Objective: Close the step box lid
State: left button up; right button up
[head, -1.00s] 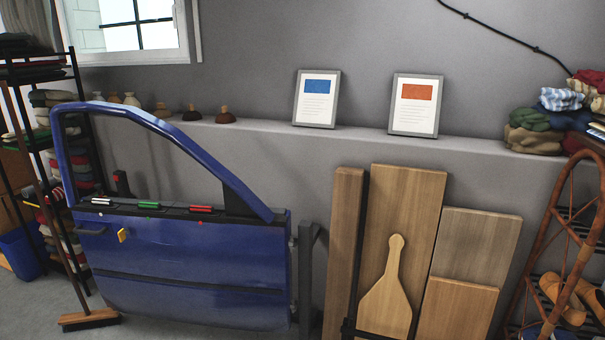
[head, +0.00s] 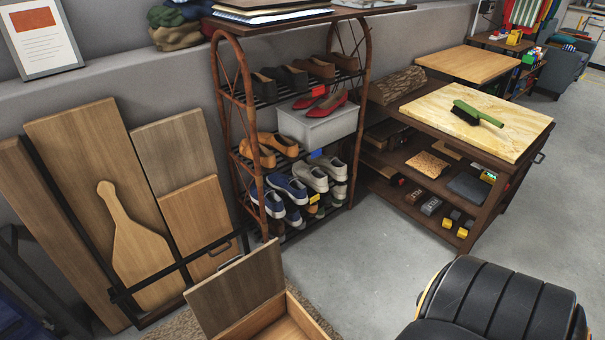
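A wooden step box (head: 308,328) stands on the floor at the bottom of the head view, cut off by the lower edge. Its grey-brown lid (head: 238,287) stands raised at the box's left and back side, so the box is open and its lighter inside shows. No gripper is in view.
Wooden boards (head: 93,190) lean on the wall at the left. A shoe rack (head: 264,195) stands behind the box. A wooden cart (head: 527,130) with a green brush (head: 478,114) on top is at the right. Grey floor (head: 360,272) between box and cart is clear.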

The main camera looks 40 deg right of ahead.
aim_at(239, 287)
jog(key=z, duration=0.85)
